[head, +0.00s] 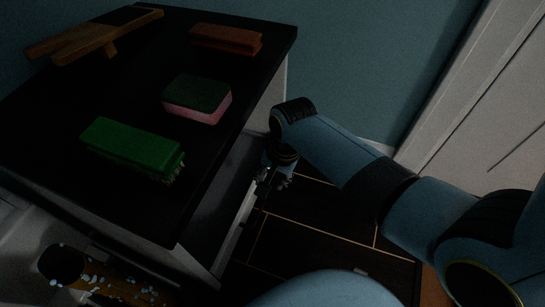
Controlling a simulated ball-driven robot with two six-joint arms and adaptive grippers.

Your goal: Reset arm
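My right arm reaches in from the right, and its gripper (272,183) hangs low beside the right side of the dark-topped cabinet (120,196). The gripper is small and dark, so I cannot tell whether its fingers are apart or closed, or whether it touches the cabinet. I see nothing clearly held in it. My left gripper is not in view.
On the cabinet top are a green brush (132,143), a green-and-pink sponge (197,98), an orange-brown block (226,40) and a wooden item (95,36). A white door (490,100) stands right. Dark floor (325,215) lies below the arm.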

